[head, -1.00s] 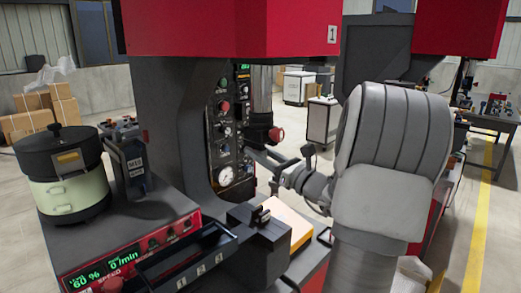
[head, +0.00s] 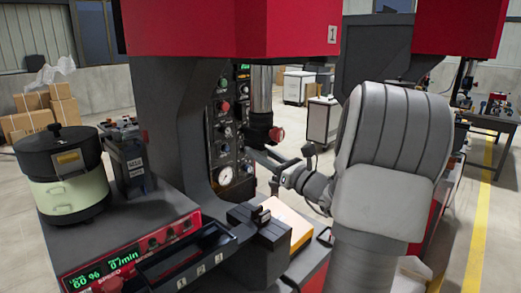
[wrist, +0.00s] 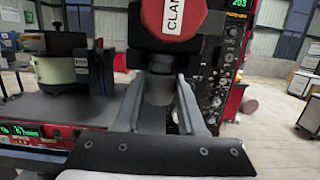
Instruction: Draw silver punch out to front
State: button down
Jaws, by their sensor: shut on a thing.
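The silver punch (wrist: 158,90) is a grey cylinder in the middle of the wrist view, upright below a dark collar and the red clamp knob (wrist: 172,18). My gripper (wrist: 161,98) is shut on it, with one finger on each side. Its upper end is hidden under the collar. In the head view the silver ram (head: 262,88) of the press comes down to a dark holder with a red knob (head: 276,134). My arm hides most of the gripper there, and I cannot make out the punch.
The press column with its dial panel (head: 223,130) stands left of the arm. A lidded bowl feeder (head: 68,175) is on the left of the bench, behind the red control panel (head: 135,255). A dark block and a yellow-edged box (head: 292,222) sit below the arm.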

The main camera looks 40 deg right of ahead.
aim_at(266, 151)
jog(key=r+p+v, duration=0.1)
jog(key=v, duration=0.6)
jog(key=shift+s+r, duration=0.25)
jog(key=shift+s, duration=0.05)
dwell(0.9)
